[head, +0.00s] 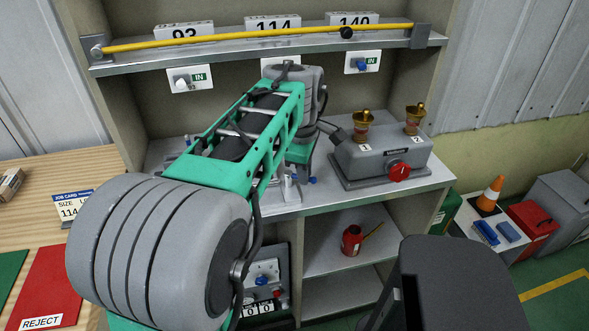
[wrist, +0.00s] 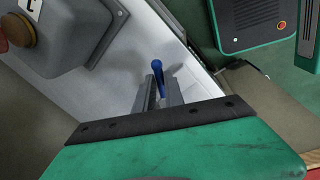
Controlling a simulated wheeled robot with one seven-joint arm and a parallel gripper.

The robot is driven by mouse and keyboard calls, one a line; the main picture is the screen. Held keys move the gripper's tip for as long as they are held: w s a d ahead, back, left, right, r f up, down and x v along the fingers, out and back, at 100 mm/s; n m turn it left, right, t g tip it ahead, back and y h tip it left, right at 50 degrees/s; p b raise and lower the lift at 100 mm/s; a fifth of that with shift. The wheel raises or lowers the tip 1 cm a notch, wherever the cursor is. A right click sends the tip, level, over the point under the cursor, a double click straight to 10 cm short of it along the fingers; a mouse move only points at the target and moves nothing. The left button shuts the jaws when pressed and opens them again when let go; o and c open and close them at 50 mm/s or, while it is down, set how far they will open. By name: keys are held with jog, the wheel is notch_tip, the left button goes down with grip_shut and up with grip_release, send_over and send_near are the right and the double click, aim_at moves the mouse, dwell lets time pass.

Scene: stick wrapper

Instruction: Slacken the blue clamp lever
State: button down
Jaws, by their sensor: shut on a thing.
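The blue clamp lever (wrist: 158,68) shows in the wrist view as a short blue handle with a rounded end, above a pale grey surface. My gripper (wrist: 160,88) has its two grey fingers closed around the lever, one on each side. The lever's lower part and its pivot are hidden by the fingers.
A grey box (head: 365,160) with a red knob and two brass-topped posts stands on the bench (head: 410,182) to the right. A yellow rod (head: 240,38) lies along the upper shelf. A red oil can (head: 352,238) stands on the lower shelf. The red reject mat (head: 55,285) is at left.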

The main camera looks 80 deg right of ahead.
jog(key=shift+s+d+n+t+p, duration=0.15)
jog(key=shift+d+n, duration=0.25)
jog(key=shift+n, duration=0.6)
jog(key=shift+w+d+n+t+p, duration=0.15)
jog(key=shift+d+n+t, duration=0.2)
jog(key=shift+n, duration=0.65)
jog(key=shift+s, duration=0.1)
jog(key=c, duration=1.4)
grip_release()
jog(key=shift+c, duration=0.2)
jog(key=r, duration=0.2)
jog(key=a+r, duration=0.1)
jog(key=r, duration=0.4)
jog(key=shift+s+a+r+p, duration=0.15)
jog(key=shift+a+r+p, duration=0.05)
jog(key=shift+r+p, duration=0.15)
